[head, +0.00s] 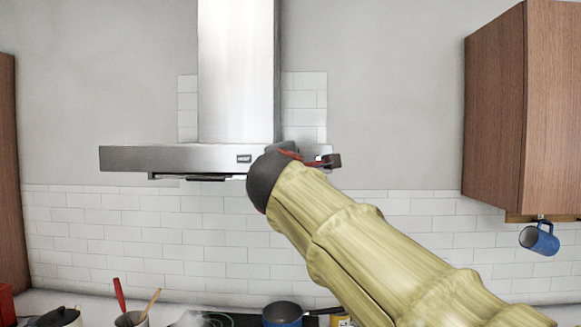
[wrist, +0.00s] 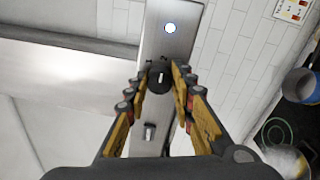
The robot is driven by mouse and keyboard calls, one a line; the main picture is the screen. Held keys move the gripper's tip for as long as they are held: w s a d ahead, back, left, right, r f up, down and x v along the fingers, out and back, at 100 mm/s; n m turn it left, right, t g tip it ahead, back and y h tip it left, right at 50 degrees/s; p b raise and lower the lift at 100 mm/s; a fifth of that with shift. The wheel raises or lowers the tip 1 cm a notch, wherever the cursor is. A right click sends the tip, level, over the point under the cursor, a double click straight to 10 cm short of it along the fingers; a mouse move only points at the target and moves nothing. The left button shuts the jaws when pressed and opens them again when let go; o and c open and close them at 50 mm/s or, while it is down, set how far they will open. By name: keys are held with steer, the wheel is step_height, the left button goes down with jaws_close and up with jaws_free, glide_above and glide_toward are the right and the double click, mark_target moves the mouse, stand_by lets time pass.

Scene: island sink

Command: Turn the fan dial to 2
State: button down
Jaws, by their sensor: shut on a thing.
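The fan dial (wrist: 158,77) is a round black knob with a small pale mark, set on the front of the steel range hood (wrist: 172,48). In the wrist view, my gripper (wrist: 161,72) has its two fingers on either side of the dial and is shut on it. I cannot read the dial's setting. In the head view, the hood (head: 170,157) hangs on the wall, and my arm covers the right part of its front and hides the dial. Only a bit of my gripper (head: 325,160) shows past the arm.
A round light (wrist: 170,28) and a small badge (wrist: 150,131) are on the hood front. A wooden cabinet (head: 495,110) hangs at the right, with a blue mug (head: 541,240) beneath it. A blue pan (head: 283,314) and a pot with utensils (head: 131,319) stand below.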

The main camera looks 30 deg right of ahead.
stand_by(0.4)
steer(key=c, duration=1.5)
jaws_free()
steer(key=v, duration=1.2)
steer(key=shift+f, duration=0.15)
